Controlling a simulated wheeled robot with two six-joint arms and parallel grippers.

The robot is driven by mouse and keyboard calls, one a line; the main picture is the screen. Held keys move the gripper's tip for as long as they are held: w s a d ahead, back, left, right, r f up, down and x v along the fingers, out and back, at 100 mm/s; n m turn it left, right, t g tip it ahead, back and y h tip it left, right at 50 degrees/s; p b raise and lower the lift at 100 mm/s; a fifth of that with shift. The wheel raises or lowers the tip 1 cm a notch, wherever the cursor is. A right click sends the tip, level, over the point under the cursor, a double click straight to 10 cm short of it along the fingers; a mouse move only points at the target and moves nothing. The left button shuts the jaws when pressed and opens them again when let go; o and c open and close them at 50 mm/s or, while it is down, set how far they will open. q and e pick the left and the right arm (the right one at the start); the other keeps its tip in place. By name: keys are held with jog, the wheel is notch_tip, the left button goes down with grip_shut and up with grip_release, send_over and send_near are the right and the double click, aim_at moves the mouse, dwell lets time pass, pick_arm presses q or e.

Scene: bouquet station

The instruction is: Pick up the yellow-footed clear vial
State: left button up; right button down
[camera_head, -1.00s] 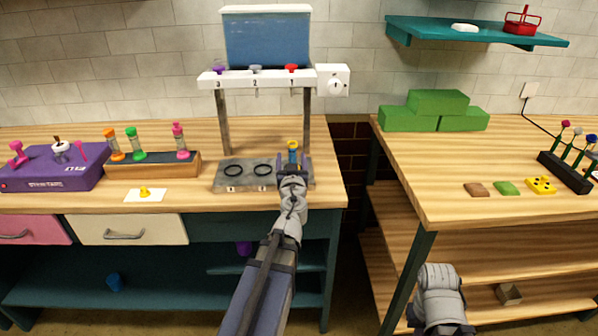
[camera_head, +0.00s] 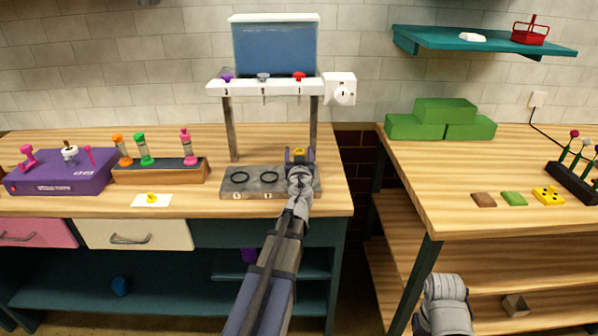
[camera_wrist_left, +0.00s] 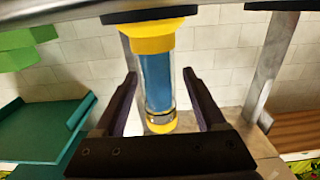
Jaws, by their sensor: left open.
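The clear vial (camera_wrist_left: 157,80) stands between the two dark fingers of my open left gripper (camera_wrist_left: 163,88) in the left wrist view, which looks upside down. It has blue inside and yellow ends, and its wide yellow foot is at the top of that picture, by a dark ring on the grey plate. The fingers are on both sides of the vial; I cannot tell whether they touch it. In the head view only the vial's yellow top (camera_head: 298,153) shows at my left gripper (camera_head: 299,160); the rest is hidden. Only part of my right arm shows, without fingers.
The grey plate (camera_head: 228,185) has two empty rings left of the vial. A white dispenser rail (camera_head: 243,90) on posts stands behind it. A wooden rack (camera_head: 150,175) with several vials and a purple box (camera_head: 60,178) are at left. Green blocks (camera_head: 415,128) sit on the right table.

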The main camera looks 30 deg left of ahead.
pick_arm(q)
grip_shut()
dwell(0.6)
dwell(0.3)
